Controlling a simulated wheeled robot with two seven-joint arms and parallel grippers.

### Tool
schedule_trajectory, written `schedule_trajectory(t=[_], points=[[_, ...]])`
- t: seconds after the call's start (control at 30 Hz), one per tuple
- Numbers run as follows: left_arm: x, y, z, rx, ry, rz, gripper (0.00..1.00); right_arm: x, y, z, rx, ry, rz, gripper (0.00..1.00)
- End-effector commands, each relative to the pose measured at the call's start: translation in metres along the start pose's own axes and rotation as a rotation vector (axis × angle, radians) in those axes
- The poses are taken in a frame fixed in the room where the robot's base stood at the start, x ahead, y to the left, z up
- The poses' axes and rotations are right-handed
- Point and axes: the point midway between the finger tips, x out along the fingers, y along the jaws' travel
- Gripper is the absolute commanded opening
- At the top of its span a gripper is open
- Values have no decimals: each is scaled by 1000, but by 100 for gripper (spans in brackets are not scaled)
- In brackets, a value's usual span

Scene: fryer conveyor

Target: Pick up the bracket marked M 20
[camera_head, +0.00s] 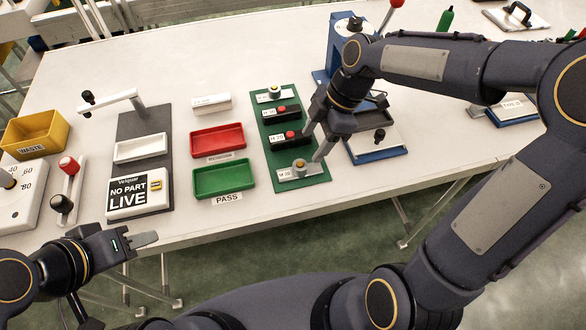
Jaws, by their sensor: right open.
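A green mat (265,155) holds several labelled pieces in a column. At its far end is a pale piece with a yellow knob (268,97). Below it are two dark pieces with red tops, an upper one (288,111) and a lower one (296,138). The small labels are too blurred to read surely. My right gripper (313,144) is open over the mat's right side, close to the lower dark piece and the near pale piece. My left gripper (148,239) hangs off the table's front edge, seen side-on.
Red tray (217,152) and green PASS tray (224,192) lie left of the mat. A grey stand (128,128) with a NO PART LIVE box (139,195) and a yellow WASTE bin (61,126) are further left. A blue press (340,35) and blue-based fixture (378,155) stand right.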

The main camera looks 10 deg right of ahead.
Motion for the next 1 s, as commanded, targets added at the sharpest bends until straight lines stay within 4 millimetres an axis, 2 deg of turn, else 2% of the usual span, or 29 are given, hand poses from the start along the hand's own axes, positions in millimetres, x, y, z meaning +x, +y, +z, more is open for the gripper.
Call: schedule_trajectory(t=[0.27, 0.53, 0.83, 0.87, 1.0], points=[[-1, 0, 0, 0, 0, 0, 36, 30, -2, 0, -6, 0, -4, 58], [-3, 1, -2, 0, 0, 0, 36, 69, -4, -1, -4, 0, -5, 58], [-3, 1, -2, 0, 0, 0, 36, 75, -4, -1, -3, 0, 0, 58], [-3, 1, -2, 0, 0, 0, 36, 75, -4, -1, -3, 0, 0, 57], [-3, 1, -2, 0, 0, 0, 36, 75, -4, -1, -3, 0, 0, 39]])
